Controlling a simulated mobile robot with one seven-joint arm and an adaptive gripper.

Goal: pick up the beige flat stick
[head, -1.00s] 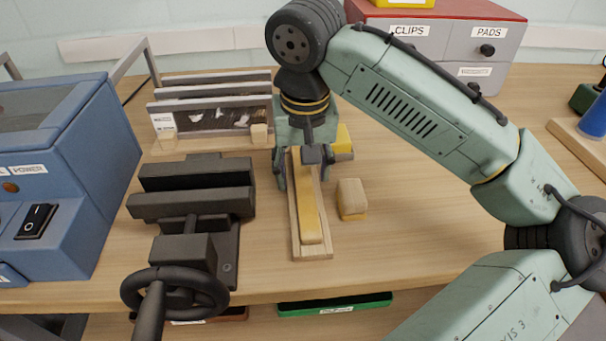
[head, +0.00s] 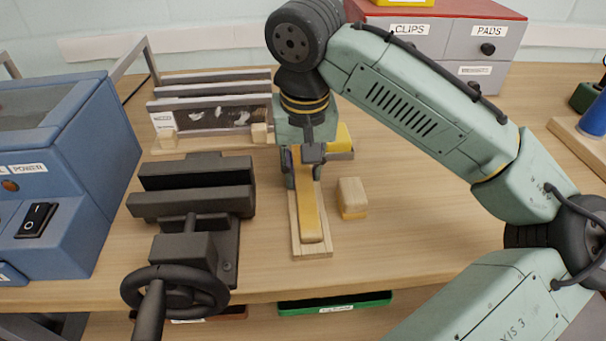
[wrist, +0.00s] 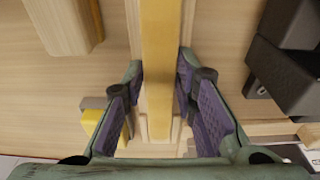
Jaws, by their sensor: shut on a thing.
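The beige flat stick (head: 309,217) is long and yellowish. It lies lengthwise in a shallow pale wooden holder (head: 327,252) on the bench. My gripper (head: 304,178) points down over the far part of the stick, with a finger on each side, shut on it. In the wrist view the stick (wrist: 161,30) runs between my purple-padded fingers (wrist: 160,82). The far end of the stick is partly hidden by my gripper in the head view. I see no clear gap under the stick.
A wooden block with a yellow base (head: 352,197) stands close to the right of the holder. A dark vise (head: 195,203) is on the left, beside a blue machine (head: 75,200). Slotted panels (head: 212,115) stand behind.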

